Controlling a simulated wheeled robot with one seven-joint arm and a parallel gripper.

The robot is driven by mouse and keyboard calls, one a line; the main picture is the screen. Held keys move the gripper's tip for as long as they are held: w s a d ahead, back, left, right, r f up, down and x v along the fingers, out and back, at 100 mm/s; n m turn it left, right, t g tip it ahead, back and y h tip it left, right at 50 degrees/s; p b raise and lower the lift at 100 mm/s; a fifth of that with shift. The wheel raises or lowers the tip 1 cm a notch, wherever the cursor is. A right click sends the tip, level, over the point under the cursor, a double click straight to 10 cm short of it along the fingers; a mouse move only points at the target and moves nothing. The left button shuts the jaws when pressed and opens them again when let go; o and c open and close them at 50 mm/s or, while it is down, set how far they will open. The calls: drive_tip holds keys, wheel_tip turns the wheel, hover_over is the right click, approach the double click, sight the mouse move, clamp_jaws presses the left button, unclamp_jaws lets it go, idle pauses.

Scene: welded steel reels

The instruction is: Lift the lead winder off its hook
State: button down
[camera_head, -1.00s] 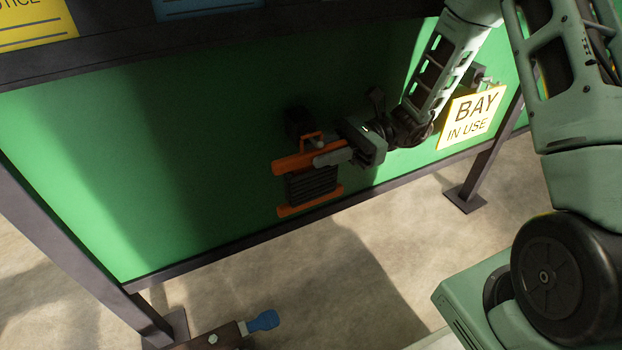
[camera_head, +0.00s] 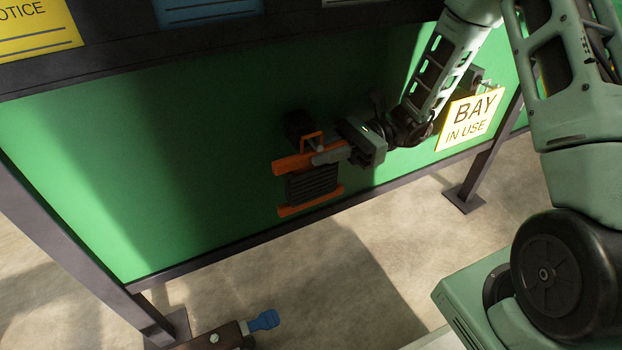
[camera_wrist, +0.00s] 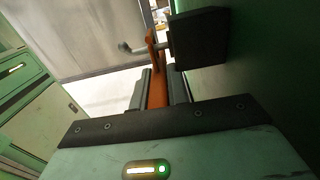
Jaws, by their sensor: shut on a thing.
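The lead winder (camera_head: 313,186) is an orange frame with dark lead wound on it, hanging in front of the green panel in the head view. My gripper (camera_head: 326,156) reaches in from the right and is shut on its upper orange bar. In the wrist view my gripper's fingers (camera_wrist: 159,88) lie on both sides of the orange part (camera_wrist: 156,97). The winder's handle loop appears to be around the peg, between block and knob.
The green panel (camera_head: 190,180) stands close behind the winder. A yellow "BAY IN USE" sign (camera_head: 471,118) is right of my gripper. A dark frame leg (camera_head: 80,240) stands at the left. A brown item with a blue end (camera_head: 263,320) is at the bottom. The floor in front is otherwise clear.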

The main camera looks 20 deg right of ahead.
drive_tip(key=shift+r+p, duration=0.3)
drive_tip(key=shift+s, duration=0.15)
drive_tip(key=shift+s, duration=0.1)
drive_tip(key=s, duration=0.1)
drive_tip(key=s+p, duration=0.1)
drive_tip(key=s, duration=0.1)
drive_tip(key=s+p, duration=0.1)
drive_tip(key=shift+s+d+r, duration=0.2)
drive_tip(key=shift+s+r, duration=0.1)
drive_tip(key=shift+r, duration=0.05)
idle(0.7)
drive_tip(key=s+p, duration=0.2)
drive_tip(key=s, duration=0.5)
drive_tip(key=shift+d, duration=0.35)
